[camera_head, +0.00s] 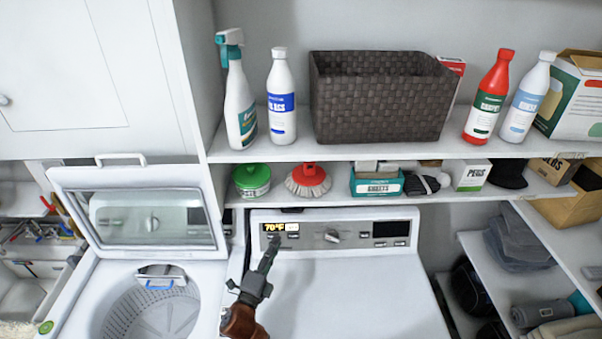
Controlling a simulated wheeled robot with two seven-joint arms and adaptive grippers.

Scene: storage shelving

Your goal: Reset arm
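My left gripper (272,245) comes up from the bottom of the view, its brown and dark grey wrist below it. Its fingers look shut together, with nothing seen between them. My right gripper is not in view.
A top-loading washer (68,290) with its lid (140,215) raised stands at left. A shelf above holds bottles and a dark woven basket (380,100). A lower shelf holds a green tub (252,178), a red-topped brush (308,177) and boxes. The white appliance top (350,295) is clear.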

